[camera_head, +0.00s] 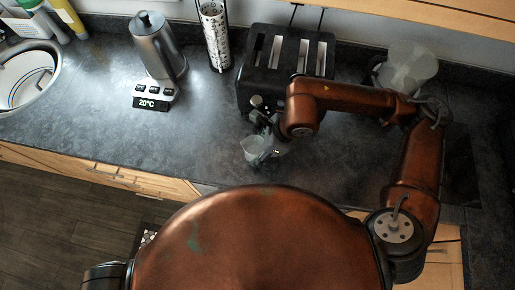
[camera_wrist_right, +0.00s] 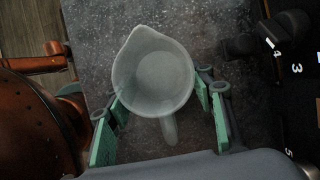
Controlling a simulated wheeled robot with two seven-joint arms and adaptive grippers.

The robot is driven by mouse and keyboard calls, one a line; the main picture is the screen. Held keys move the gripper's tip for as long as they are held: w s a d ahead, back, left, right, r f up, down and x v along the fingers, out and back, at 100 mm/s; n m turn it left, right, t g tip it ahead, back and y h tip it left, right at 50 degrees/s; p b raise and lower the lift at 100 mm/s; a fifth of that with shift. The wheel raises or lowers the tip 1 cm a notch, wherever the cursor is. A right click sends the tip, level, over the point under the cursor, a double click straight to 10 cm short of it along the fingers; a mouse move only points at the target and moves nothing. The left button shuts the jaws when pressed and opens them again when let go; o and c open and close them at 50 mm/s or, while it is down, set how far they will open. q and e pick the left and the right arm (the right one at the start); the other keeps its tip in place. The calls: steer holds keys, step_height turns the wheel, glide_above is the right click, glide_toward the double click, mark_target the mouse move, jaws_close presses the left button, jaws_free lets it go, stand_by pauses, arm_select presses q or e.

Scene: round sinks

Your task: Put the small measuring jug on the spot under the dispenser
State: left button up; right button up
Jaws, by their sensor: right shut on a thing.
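The small measuring jug (camera_head: 252,147) is pale and translucent, with a pouring lip and a handle. It is upright at the counter's front edge side, in front of the toaster. My right gripper (camera_head: 268,138) is shut on it. In the right wrist view the jug (camera_wrist_right: 153,72) is seen from above between the green finger pads of the gripper (camera_wrist_right: 160,98), its handle towards the palm. It looks empty. Whether its base touches the counter I cannot tell. I cannot make out a clear dispenser or marked spot. My left gripper is not in view.
A black toaster (camera_head: 285,62) stands just behind the jug. A grey kettle (camera_head: 155,48) on a base reading 20°C, a patterned cylinder (camera_head: 214,35) and a round sink (camera_head: 25,80) are to the left. A translucent container (camera_head: 408,66) is at back right. The counter (camera_head: 200,130) left of the jug is clear.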

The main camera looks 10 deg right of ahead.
steer(key=o, duration=1.2)
steer(key=shift+c, duration=0.2)
